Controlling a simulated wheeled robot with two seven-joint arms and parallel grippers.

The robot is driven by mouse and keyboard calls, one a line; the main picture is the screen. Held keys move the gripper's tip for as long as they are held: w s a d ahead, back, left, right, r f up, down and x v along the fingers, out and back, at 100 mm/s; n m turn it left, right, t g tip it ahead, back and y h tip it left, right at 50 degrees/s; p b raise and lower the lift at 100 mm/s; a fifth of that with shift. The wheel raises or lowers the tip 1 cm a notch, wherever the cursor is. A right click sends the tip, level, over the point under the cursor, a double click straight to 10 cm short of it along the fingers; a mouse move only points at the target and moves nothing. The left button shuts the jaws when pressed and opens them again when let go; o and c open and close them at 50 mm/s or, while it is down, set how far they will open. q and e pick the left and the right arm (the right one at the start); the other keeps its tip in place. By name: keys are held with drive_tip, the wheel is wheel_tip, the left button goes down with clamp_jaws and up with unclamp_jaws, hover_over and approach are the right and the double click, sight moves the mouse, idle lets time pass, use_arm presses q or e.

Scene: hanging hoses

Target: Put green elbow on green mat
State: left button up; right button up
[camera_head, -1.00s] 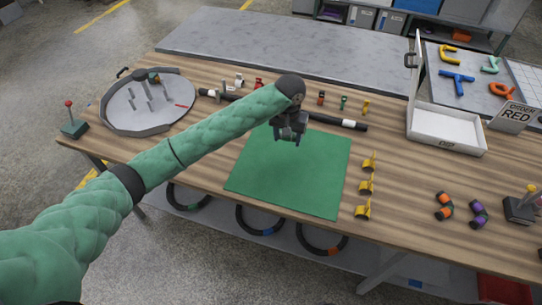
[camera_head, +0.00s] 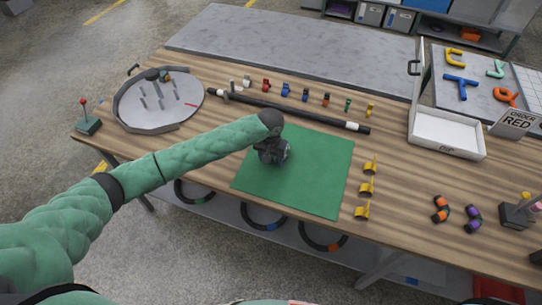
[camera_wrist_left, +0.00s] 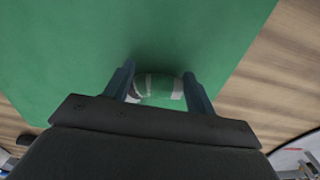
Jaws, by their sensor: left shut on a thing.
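The green elbow (camera_wrist_left: 158,86) sits between the fingers of my left gripper in the left wrist view, green with pale grey bands. My left gripper (camera_head: 273,154) is shut on it, low over the left part of the green mat (camera_head: 315,175). In the head view the gripper hides the elbow. I cannot tell whether the elbow touches the mat, which also fills much of the left wrist view (camera_wrist_left: 60,50). My right gripper is not in view.
A dark bar (camera_head: 290,114) and a row of small coloured fittings (camera_head: 305,95) lie behind the mat. Yellow clips (camera_head: 367,188) stand along its right edge. An orange elbow (camera_head: 440,208), a purple elbow (camera_head: 474,218) and a white tray (camera_head: 445,133) are further right. The mat's right part is clear.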

use_arm(q)
drive_tip(key=shift+f, duration=0.15)
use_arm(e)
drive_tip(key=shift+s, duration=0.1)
use_arm(q)
drive_tip(key=o, duration=1)
drive_tip(key=shift+o, duration=0.2)
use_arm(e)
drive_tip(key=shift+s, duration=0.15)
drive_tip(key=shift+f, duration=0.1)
use_arm(q)
wheel_tip(320, 180, up, 12)
drive_tip(key=b, duration=0.5)
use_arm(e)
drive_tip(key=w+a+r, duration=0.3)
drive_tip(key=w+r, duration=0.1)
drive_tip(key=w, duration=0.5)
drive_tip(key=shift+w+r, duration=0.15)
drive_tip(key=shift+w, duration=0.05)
use_arm(q)
drive_tip(key=shift+s, duration=0.15)
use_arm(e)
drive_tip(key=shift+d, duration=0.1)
